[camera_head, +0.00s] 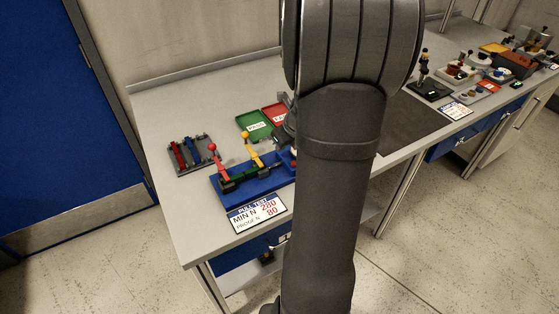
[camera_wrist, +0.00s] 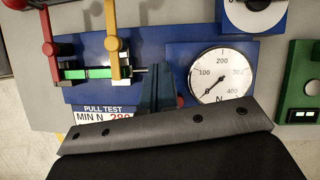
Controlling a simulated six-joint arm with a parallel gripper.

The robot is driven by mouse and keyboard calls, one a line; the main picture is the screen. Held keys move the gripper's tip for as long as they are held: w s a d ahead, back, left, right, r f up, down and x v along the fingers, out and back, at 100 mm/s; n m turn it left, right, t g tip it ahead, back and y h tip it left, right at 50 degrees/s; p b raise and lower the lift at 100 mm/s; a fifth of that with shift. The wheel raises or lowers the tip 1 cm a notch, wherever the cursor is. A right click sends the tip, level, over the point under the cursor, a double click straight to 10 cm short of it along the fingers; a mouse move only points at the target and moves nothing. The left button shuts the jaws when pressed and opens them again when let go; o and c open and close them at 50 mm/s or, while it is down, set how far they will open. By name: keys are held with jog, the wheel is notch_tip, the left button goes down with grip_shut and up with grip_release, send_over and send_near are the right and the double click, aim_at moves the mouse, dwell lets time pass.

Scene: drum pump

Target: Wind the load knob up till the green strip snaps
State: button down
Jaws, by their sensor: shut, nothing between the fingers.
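The blue pull-test fixture (camera_head: 228,195) lies on the bench in the head view, partly hidden by my arm. In the wrist view the green strip (camera_wrist: 88,73) spans between the red-lever clamp (camera_wrist: 48,47) and the yellow-lever clamp (camera_wrist: 116,45). The strip looks whole. The round white gauge (camera_wrist: 221,75) has its needle near 0. A white disc with a dark centre (camera_wrist: 257,14) is cut off at the top edge; I cannot tell whether it is the load knob. My gripper (camera_wrist: 158,88) is shut and empty, between the yellow clamp and the gauge.
A sign (camera_head: 257,212) lies in front of the fixture. A rack of strips (camera_head: 190,155) stands left of it. A green tray (camera_head: 253,125) and a red tray (camera_head: 274,114) lie behind. Other apparatus (camera_head: 428,85) stands to the right. The bench's front-left is clear.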

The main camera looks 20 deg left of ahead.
jog(key=c, duration=1.6)
grip_release()
jog(key=shift+w+r, duration=0.1)
jog(key=o, duration=0.4)
jog(key=shift+w+d+r+n, duration=0.1)
jog(key=shift+w+r+n, duration=0.15)
jog(key=shift+n, duration=0.55)
jog(key=o, duration=0.8)
jog(key=n, duration=0.2)
jog(key=w+r+n, duration=0.1)
jog(key=n, duration=0.1)
jog(key=w+r+n, duration=0.1)
jog(key=n, duration=0.1)
jog(key=shift+w+d, duration=0.15)
jog(key=shift+d, duration=0.25)
jog(key=w+d+r+n+h, duration=0.1)
jog(key=w+d+r+n, duration=0.3)
jog(key=n, duration=0.9)
jog(key=w+d+r+n, duration=0.2)
jog(key=w+r+n, duration=0.3)
jog(key=n, duration=0.8)
jog(key=x, duration=1.5)
jog(key=shift+s+a+f, duration=0.15)
jog(key=shift+f, duration=0.3)
jog(key=c, duration=1)
